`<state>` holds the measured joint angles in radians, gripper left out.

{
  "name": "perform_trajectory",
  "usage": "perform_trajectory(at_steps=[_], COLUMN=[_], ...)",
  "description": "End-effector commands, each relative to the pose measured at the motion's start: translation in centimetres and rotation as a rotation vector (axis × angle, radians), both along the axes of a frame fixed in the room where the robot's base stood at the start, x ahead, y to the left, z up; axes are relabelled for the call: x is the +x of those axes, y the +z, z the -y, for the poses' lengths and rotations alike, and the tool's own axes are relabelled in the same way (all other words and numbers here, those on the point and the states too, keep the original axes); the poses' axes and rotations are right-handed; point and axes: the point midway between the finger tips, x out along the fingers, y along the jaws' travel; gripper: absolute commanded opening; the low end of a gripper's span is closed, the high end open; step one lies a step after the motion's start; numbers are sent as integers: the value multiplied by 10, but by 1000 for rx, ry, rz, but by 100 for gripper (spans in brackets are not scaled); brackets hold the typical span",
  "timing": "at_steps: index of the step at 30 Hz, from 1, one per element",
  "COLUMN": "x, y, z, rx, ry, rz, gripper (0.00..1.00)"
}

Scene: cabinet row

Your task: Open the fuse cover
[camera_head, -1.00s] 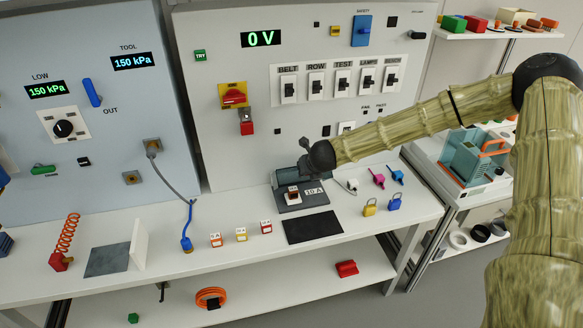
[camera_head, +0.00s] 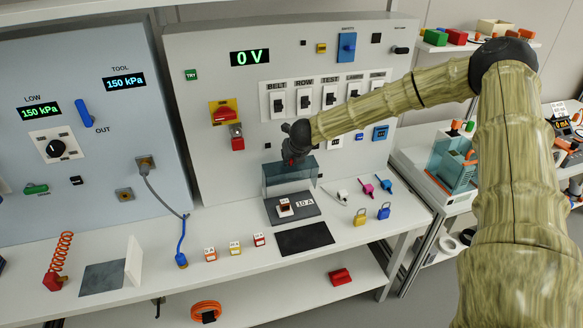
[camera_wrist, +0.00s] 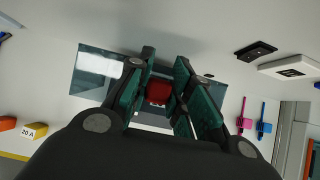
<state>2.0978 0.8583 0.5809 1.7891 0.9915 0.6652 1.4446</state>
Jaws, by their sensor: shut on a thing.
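The fuse cover (camera_head: 290,178) is a clear teal-tinted panel, standing up at the back of a dark grey base (camera_head: 312,213) on the bench. My gripper (camera_head: 291,160) is at its top edge, shut on a small red handle. In the wrist view, the fingers of my gripper (camera_wrist: 162,85) sit either side of the red handle (camera_wrist: 158,93), and the cover (camera_wrist: 95,68) shows as a glassy sheet behind them.
A black mat (camera_head: 304,238) lies in front of the base. Several fuse blocks (camera_head: 235,248) stand to the left. Yellow (camera_head: 360,217) and blue (camera_head: 384,211) padlocks lie to the right. The switch panel (camera_head: 225,172) rises behind.

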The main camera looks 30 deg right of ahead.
Motion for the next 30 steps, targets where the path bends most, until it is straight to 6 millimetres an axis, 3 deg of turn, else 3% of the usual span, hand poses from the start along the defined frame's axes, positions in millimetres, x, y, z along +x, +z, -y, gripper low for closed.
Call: perform_trajectory(at_steps=[10,27,28,30], x=[24,26,26,26], y=[0,-4,-4,-4], z=[5,6,6,6], rx=[-2,-1,-1,-1], ry=[-1,0,0,0], rz=[-3,-10,-10,-11], gripper=[0,0,24,37])
